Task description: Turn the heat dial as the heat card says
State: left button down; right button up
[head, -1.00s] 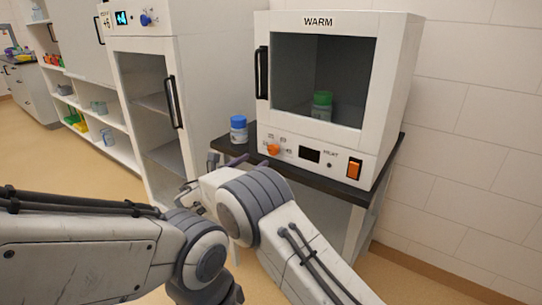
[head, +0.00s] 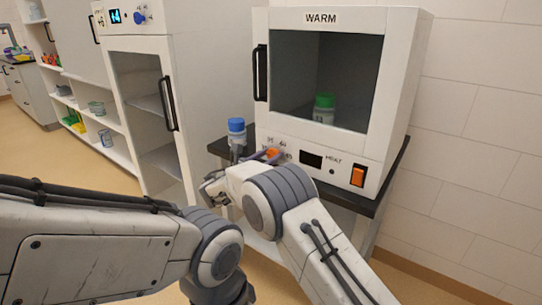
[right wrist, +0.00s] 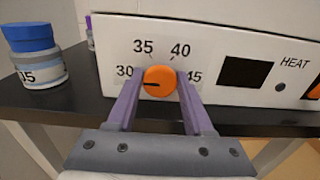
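The orange heat dial (right wrist: 159,81) is on the front panel of the white WARM cabinet (head: 400,100). Its dark pointer line points left, close to the 30 mark; 35, 40 and 45 also show around it. The dial also shows in the head view (head: 272,153), partly covered by my gripper. My right gripper (right wrist: 159,76) has its two purple fingers on either side of the dial, apart, with small gaps seeming to show; contact is hard to judge. No heat card can be made out. My left arm shows, but its gripper does not.
A blue-capped jar (head: 237,131) stands on the dark table (right wrist: 60,118) left of the cabinet. A green-capped jar (head: 324,108) is behind the cabinet's window. Right of the dial are a dark display (right wrist: 246,73) and an orange switch (head: 357,176).

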grip_shut()
